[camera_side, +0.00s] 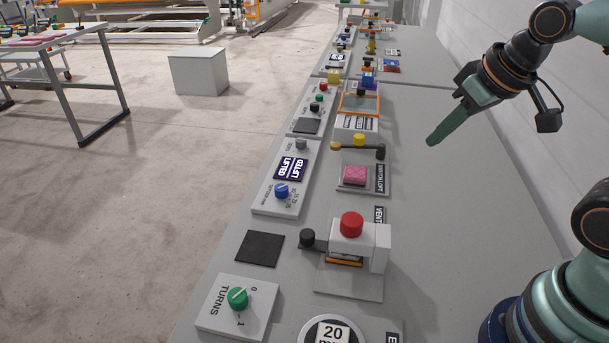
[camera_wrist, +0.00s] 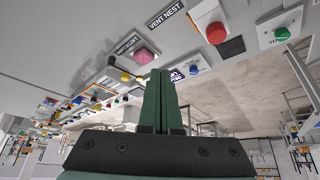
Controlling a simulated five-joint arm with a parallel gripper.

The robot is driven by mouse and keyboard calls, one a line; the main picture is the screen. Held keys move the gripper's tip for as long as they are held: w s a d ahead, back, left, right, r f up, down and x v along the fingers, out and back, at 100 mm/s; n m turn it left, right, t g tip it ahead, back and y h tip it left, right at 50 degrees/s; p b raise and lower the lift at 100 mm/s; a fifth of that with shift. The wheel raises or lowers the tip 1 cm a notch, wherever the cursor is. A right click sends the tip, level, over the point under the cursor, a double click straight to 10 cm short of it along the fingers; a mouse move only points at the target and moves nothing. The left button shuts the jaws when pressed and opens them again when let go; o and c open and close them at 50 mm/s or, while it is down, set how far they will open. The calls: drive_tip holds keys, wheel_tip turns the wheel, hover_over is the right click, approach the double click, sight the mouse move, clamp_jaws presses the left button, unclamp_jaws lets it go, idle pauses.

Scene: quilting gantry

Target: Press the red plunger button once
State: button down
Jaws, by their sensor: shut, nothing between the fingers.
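The red plunger button (camera_side: 351,224) is a round red cap on top of a white block (camera_side: 375,243), near the front of the grey bench in the side view. In the wrist view the red button (camera_wrist: 216,33) shows at upper right, beside the VENT NEST label (camera_wrist: 166,14). My gripper (camera_side: 433,140) has green fingers, closed together and empty. It hangs in the air above the right part of the bench, up and to the right of the button and apart from it. In the wrist view the closed fingers (camera_wrist: 159,76) point up the picture, left of the red button.
A black knob (camera_side: 307,238) sticks out left of the button's block. A green TURNS knob (camera_side: 237,297) is in front, and a pink pad (camera_side: 355,174) and a yellow knob (camera_side: 359,140) are behind. A blue knob (camera_side: 281,190) is farther left. The bench's right side looks clear.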

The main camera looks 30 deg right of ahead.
idle(0.4)
drive_tip(key=n+g+h, duration=0.2)
drive_tip(key=n+g, duration=1)
drive_tip(key=n, duration=0.1)
hover_over(361, 224)
drive_tip(key=w, duration=0.2)
wheel_tip(361, 224, down, 3)
drive_tip(key=shift+w+a+f+n+g+h, duration=0.2)
drive_tip(key=shift+w+a+n+g+h, duration=0.1)
drive_tip(key=shift+a+n, duration=0.25)
drive_tip(key=shift+s, duration=0.1)
drive_tip(key=shift+f, duration=4.4)
drive_tip(key=shift+f, duration=0.15)
drive_tip(key=shift+d+f, duration=0.1)
drive_tip(key=shift+f, duration=0.2)
